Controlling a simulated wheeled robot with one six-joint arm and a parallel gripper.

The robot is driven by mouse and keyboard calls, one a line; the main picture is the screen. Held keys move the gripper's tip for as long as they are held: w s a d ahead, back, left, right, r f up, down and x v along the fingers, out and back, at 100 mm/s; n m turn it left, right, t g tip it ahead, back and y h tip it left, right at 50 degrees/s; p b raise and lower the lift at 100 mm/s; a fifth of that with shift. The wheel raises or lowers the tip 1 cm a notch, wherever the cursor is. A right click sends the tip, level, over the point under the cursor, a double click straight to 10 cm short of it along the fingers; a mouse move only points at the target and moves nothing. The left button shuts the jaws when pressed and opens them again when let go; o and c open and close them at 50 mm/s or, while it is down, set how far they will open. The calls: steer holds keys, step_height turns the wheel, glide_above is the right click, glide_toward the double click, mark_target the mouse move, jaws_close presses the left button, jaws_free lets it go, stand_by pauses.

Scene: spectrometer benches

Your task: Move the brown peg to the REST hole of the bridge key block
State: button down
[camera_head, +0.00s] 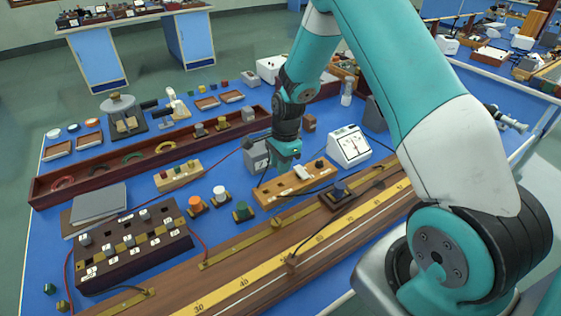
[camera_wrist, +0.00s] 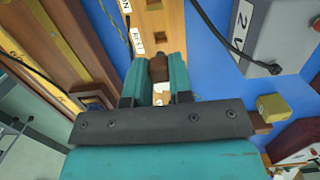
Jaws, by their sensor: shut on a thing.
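The bridge key block is a long light-wood block (camera_head: 272,188), which also shows in the wrist view (camera_wrist: 172,18). White labels lie along its left edge in the wrist view; the nearer seems to read REST. A square dark hole (camera_wrist: 158,38) beside that label looks empty. My gripper (camera_wrist: 159,66) is shut on the brown peg (camera_wrist: 158,69), just on the near side of that hole. Whether the peg's lower end touches the block is hidden. In the head view my gripper (camera_head: 287,154) hangs over the back of the block. A whitish part shows between the fingers.
A white meter (camera_head: 349,145) stands right of the block in the head view. A long wooden scale bench (camera_head: 245,280) runs in front. Orange, white and green-topped terminals (camera_head: 219,192) stand to the left. A black cable (camera_wrist: 215,50) crosses blue cloth beside the block.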

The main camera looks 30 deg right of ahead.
steer(key=shift+f+b, duration=1.9)
steer(key=shift+f, duration=0.85)
steer(key=c, duration=0.9)
jaws_free()
steer(key=shift+c, duration=0.2)
step_height(320, 180, up, 17)
steer(key=d+b, duration=0.1)
steer(key=d, duration=0.1)
steer(key=shift+r, duration=0.15)
steer(key=shift+d, duration=0.1)
